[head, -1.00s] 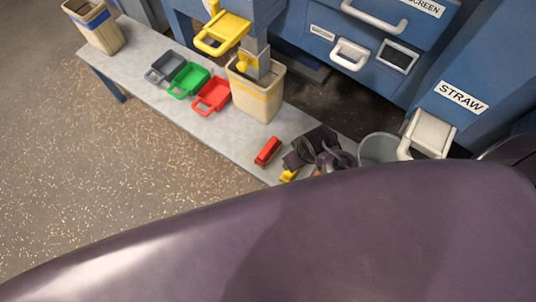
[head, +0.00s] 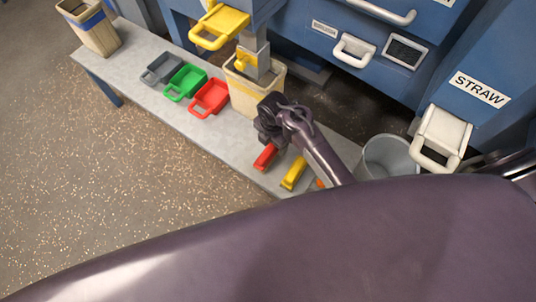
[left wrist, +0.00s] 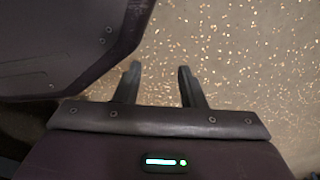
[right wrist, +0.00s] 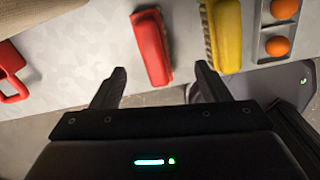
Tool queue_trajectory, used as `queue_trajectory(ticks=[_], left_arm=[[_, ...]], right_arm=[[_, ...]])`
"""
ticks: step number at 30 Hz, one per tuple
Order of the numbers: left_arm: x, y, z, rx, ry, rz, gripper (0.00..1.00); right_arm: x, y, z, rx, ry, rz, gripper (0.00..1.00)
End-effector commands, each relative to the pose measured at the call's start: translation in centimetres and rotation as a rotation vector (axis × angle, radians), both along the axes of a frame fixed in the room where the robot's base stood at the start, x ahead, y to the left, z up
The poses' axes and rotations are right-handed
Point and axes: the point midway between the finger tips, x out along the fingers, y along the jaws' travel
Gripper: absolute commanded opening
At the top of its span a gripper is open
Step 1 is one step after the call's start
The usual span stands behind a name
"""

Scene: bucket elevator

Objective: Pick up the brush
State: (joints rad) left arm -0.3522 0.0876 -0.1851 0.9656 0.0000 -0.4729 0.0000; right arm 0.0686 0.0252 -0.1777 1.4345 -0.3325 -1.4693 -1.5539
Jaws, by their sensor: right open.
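A red brush (head: 265,157) and a yellow brush (head: 294,173) lie side by side on the grey bench near its front edge. In the right wrist view the red brush (right wrist: 152,46) lies ahead between my open fingers, and the yellow brush (right wrist: 226,36) is to its right. Bristles show along their sides. My right gripper (head: 268,118) is open and empty above the bench, just behind the red brush in the head view. My left gripper (left wrist: 159,70) is open and empty over bare floor; the head view does not show it.
Grey, green (head: 186,82) and red scoops (head: 209,98) sit on the bench (head: 150,100), left of a beige bin (head: 246,93). A tray with orange balls (right wrist: 280,28) is right of the yellow brush. A grey bucket (head: 388,157) stands right. Blue machinery (head: 340,22) lies behind.

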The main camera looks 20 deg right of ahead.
Motion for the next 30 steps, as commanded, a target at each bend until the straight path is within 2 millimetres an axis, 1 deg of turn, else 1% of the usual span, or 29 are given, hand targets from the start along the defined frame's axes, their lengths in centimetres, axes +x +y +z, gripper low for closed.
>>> queue_trajectory(ticks=[1, 3, 6, 14, 18, 21, 25, 30], left_arm=[[0.0, 0.0, 0.0, 0.0, 0.0, 0.0, 0.36], [0.0, 0.0, 0.0, 0.0, -0.001, 0.0, 0.36], [0.4, -0.1, 0.0, -0.001, -0.003, 0.0, 0.36], [2.1, -0.4, 0.4, -0.002, -0.012, 0.002, 0.36], [3.4, -0.6, 0.8, -0.003, -0.02, 0.004, 0.36], [4.0, -0.7, 1.2, -0.003, -0.022, 0.005, 0.36], [4.4, -0.8, 1.5, -0.004, -0.024, 0.005, 0.36], [4.4, -0.8, 1.6, -0.003, -0.023, 0.005, 0.36]], right_arm=[[0.4, 0.2, -0.4, -0.001, 0.01, 0.062, 0.69], [0.6, 0.4, -0.8, -0.001, 0.019, 0.12, 0.69], [0.7, 0.5, -1.7, -0.001, 0.026, 0.15, 0.69], [0.7, 0.7, -4.7, -0.002, 0.025, 0.148, 0.69], [0.9, 1.2, -6.9, -0.002, 0.025, 0.147, 0.69], [0.9, 1.1, -8.1, -0.002, 0.025, 0.146, 0.69], [0.9, 1.1, -8.7, -0.003, 0.023, 0.146, 0.69], [0.9, 1.0, -8.7, -0.003, 0.023, 0.145, 0.69]])
